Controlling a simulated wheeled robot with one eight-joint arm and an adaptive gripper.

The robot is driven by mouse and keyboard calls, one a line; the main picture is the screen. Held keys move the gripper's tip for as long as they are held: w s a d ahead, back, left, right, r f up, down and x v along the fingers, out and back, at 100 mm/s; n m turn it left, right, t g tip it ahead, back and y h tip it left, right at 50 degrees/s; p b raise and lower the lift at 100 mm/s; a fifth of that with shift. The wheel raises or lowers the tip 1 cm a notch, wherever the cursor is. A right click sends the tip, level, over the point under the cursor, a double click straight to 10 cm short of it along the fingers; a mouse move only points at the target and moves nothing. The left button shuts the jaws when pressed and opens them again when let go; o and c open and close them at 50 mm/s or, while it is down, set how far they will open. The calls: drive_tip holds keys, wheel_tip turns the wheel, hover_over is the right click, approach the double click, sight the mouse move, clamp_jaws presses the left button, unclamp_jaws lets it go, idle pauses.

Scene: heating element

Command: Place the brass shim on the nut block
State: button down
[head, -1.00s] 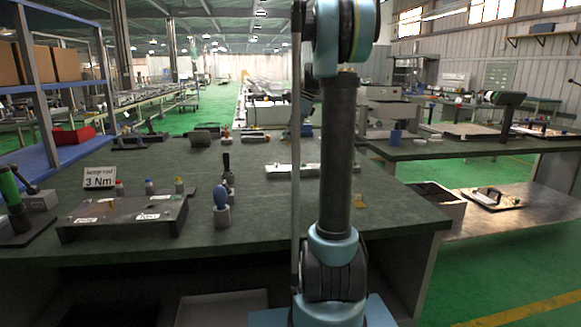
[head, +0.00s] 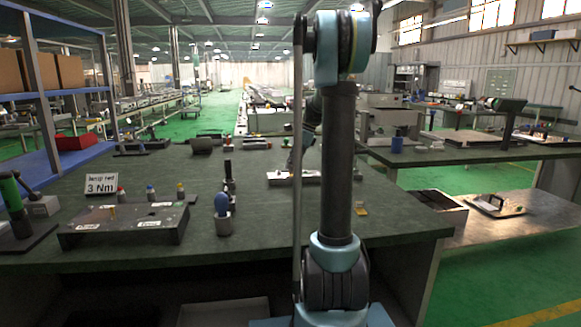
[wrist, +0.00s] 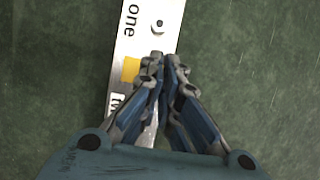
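A pale metal bar with printed words, "one" among them, lies under my gripper (wrist: 164,58) in the wrist view (wrist: 150,35). It also shows mid-bench in the head view (head: 282,178). A flat yellow patch (wrist: 131,69) is on the bar, just left of my fingertips; I cannot tell whether it is the brass shim or a marking. My fingers are drawn together over the bar, with nothing clearly seen between them. A small yellow piece (head: 361,210) lies on the bench right of my arm. I cannot tell which part is the nut block.
A dark raised plate (head: 125,224) with a "3 Nm" sign (head: 101,183) behind it stands at the left. A cup with a blue-handled tool (head: 222,212) stands to its right. An open bin (head: 440,208) is at the right. Bench around the bar is mostly clear.

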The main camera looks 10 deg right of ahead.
drive_tip(key=c, duration=1.8)
unclamp_jaws()
drive_tip(key=v, duration=1.2)
drive_tip(key=shift+s+a, duration=0.1)
